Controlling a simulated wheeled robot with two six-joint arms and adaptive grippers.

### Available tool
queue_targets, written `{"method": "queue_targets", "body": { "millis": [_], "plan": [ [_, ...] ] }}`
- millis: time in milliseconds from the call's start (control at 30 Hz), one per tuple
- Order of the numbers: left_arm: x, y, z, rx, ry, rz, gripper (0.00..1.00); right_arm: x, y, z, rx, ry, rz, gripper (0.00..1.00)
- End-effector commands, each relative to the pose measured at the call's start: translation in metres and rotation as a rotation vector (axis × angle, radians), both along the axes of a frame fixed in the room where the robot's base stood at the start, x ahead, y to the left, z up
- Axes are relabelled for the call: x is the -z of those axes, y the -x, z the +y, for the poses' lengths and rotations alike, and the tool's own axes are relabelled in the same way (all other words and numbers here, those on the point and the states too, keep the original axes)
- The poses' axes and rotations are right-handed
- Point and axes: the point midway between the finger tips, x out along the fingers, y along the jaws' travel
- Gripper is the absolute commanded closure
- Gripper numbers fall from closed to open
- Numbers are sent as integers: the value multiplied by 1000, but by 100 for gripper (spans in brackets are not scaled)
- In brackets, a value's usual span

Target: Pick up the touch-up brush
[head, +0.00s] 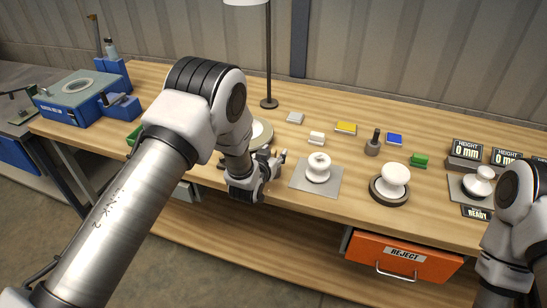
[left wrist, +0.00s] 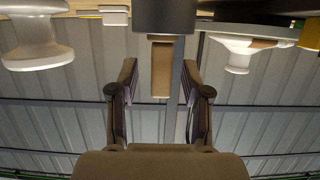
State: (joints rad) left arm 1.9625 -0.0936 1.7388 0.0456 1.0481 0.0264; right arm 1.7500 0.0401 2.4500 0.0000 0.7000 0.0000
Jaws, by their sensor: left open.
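In the left wrist view, which looks upside down, a tan upright handle (left wrist: 161,70) rises from a dark grey round holder (left wrist: 165,16); I take it for the touch-up brush. My left gripper (left wrist: 158,88) is open, one finger on each side of the handle in the picture; I see no contact. In the head view my left gripper (head: 276,163) is low over the table's front part, left of a white insulator. There my own arm and gripper hide most of the brush and holder. My right arm shows at the right edge, but its gripper is out of view.
A white insulator (head: 318,168) on a grey mat (head: 302,182) stands close right of my left gripper. A pale round dish (head: 263,131) is behind it. A lamp post (head: 268,60) stands farther back. Small blocks, another insulator (head: 396,176) and height displays (head: 467,149) are to the right.

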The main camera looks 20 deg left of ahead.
Motion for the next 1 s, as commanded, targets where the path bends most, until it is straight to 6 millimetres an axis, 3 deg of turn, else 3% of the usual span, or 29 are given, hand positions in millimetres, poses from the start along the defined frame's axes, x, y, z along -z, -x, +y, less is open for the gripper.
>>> {"method": "queue_targets", "body": {
  "millis": [33,67,167,200,667,1000],
  "plan": [
    [0,0,0,0,0,0,52,0,0,0,0,0,0,60],
    [0,0,0,0,0,0,59,0,0,0,0,0,0,60],
    [0,0,0,0,0,0,95,0,0,0,0,0,0,60],
    [0,0,0,0,0,0,100,0,0,0,0,0,0,60],
    [-6,0,0,0,0,0,100,3,0,0,0,0,0,60],
    [-63,0,0,1,0,-5,100,21,0,0,0,0,0,60]
  ]
}}
